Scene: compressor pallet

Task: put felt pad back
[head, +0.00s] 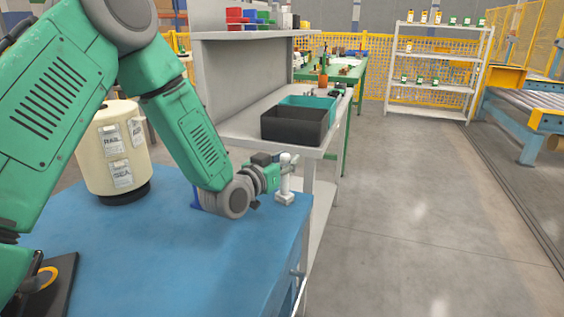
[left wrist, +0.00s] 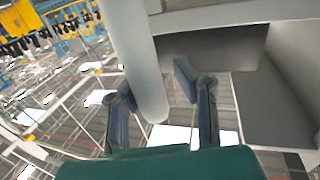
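I cannot make out a felt pad in either view. My left gripper (head: 283,171) is over the far right corner of the blue table (head: 150,245). It is beside a small white post with a rounded top and square foot (head: 285,197). In the left wrist view the two fingers of my left gripper (left wrist: 156,90) stand apart. A pale cylinder (left wrist: 146,65) shows between them, nearer the left finger, with a gap to the right finger. Whether it touches a finger is unclear.
A cream cylinder with paper labels (head: 110,150) stands on a dark base on the table. A black tray (head: 60,278) lies at front left. A black bin (head: 297,125) and a teal bin (head: 325,103) sit on a grey bench behind. Open floor lies right.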

